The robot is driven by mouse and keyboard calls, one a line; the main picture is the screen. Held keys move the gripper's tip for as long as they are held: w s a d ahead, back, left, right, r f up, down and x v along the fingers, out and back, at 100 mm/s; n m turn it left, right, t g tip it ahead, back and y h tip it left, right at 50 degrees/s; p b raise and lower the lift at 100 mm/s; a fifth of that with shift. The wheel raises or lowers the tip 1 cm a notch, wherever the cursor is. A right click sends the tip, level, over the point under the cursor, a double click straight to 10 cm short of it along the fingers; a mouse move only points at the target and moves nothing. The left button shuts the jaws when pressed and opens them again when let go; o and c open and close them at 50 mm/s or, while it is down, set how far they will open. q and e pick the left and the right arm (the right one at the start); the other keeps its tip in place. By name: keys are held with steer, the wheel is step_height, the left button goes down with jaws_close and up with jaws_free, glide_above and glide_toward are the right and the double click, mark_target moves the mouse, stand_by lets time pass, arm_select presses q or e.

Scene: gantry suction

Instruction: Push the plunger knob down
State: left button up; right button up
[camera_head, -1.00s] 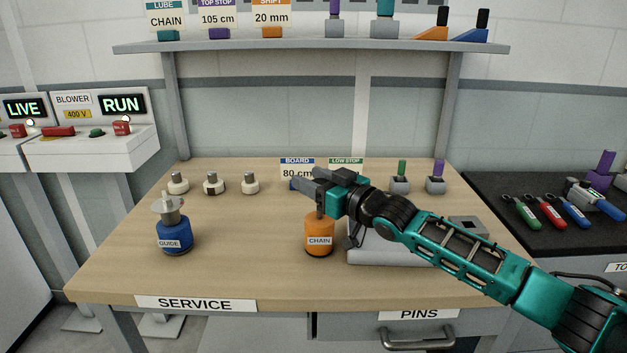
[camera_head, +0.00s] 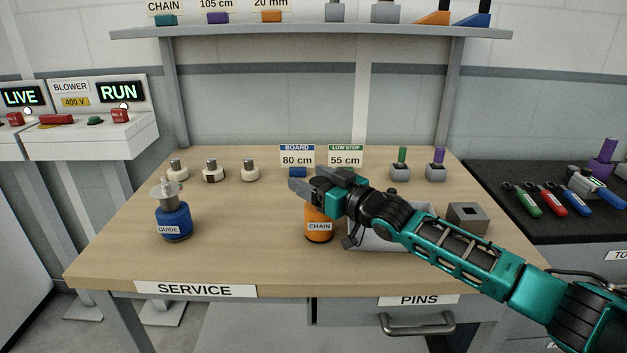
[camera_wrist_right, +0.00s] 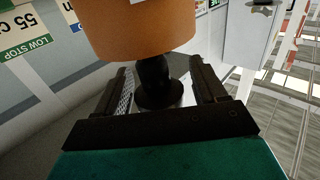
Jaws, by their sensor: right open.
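The orange bottle labelled CHAIN (camera_head: 319,226) stands upright on the bench. My right gripper (camera_head: 310,180) is above it, pointing left, and covers its top in the head view. In the right wrist view the orange bottle (camera_wrist_right: 140,28) appears inverted, with a black stem (camera_wrist_right: 154,72) ending in a wider black plunger knob (camera_wrist_right: 160,97). The open fingers of the right gripper (camera_wrist_right: 160,75) lie on either side of the stem and knob, with gaps visible. I cannot tell whether the palm touches the knob. My left gripper is out of view.
A blue GUIDE bottle (camera_head: 174,220) with a metal top stands at the left. A grey tray (camera_head: 385,242) lies under my right forearm, beside a grey block (camera_head: 468,218). Several small pin holders line the back. Bare bench lies between the two bottles.

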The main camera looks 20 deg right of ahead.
arm_select(q)
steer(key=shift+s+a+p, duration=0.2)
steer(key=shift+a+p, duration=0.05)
steer(key=shift+p, duration=0.05)
arm_select(e)
steer(key=v, duration=1.3)
steer(key=shift+r, duration=0.1)
